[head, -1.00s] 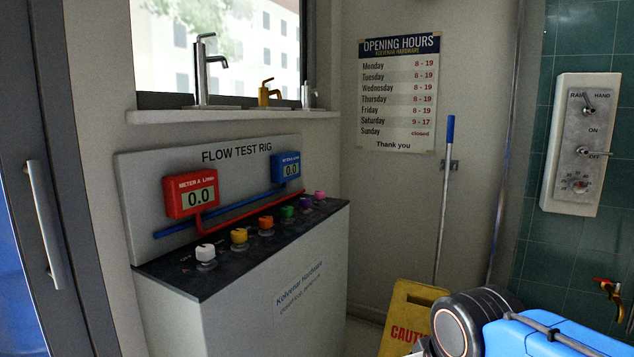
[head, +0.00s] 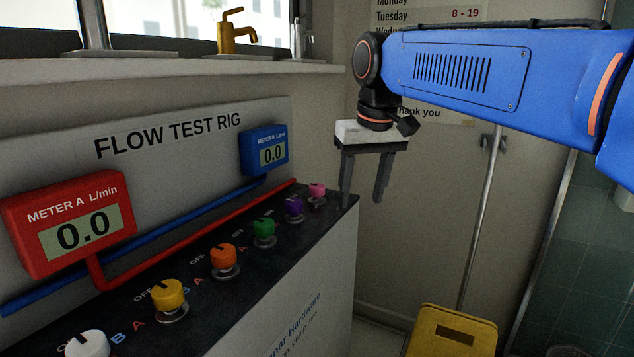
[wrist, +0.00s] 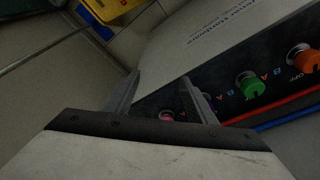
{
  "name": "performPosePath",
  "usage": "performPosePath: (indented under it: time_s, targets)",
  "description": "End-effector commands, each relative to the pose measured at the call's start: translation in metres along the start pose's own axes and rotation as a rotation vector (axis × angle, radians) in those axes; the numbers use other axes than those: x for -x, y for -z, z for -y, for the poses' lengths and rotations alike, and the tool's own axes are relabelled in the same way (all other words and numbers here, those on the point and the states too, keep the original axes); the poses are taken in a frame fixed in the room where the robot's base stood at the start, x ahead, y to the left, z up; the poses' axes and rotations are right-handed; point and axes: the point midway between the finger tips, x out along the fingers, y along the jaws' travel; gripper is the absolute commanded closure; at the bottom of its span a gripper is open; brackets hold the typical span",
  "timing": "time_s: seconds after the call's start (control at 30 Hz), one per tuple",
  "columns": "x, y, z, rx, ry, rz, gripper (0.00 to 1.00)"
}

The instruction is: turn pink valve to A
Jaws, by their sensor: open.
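The pink valve (head: 317,190) is a small knob at the far end of the row on the black top of the flow test rig. In the wrist view the pink valve (wrist: 167,117) shows partly, between my fingers and just past the gripper body. My gripper (head: 362,197) is open and empty, pointing down. In the head view it hangs to the right of the pink valve, and its left finger is close to the rig's far right corner. I cannot tell the gap in depth. The label by the pink valve is too small to read.
Purple (head: 294,207), green (head: 264,230), orange (head: 223,257), yellow (head: 169,295) and white (head: 88,344) valves stand in the same row. A red meter (head: 70,222) and a blue meter (head: 264,150) both read 0.0. A yellow caution sign (head: 452,333) stands on the floor at right.

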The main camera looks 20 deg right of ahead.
Motion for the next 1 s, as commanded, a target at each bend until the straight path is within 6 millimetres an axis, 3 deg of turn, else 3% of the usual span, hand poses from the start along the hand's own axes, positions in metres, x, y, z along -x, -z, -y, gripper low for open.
performPosePath:
  time_s: [0.03, 0.2, 0.6, 0.8, 1.0]
  targets:
    - [0.009, 0.017, 0.003, 0.001, 0.0, 0.013, 0.49]
    - [0.037, 0.062, 0.011, 0.0, 0.0, 0.056, 0.49]
    - [0.082, 0.157, 0.033, -0.001, -0.006, 0.16, 0.49]
    - [0.092, 0.186, 0.041, -0.001, -0.009, 0.197, 0.49]
    - [0.095, 0.197, 0.044, -0.001, -0.011, 0.215, 0.49]
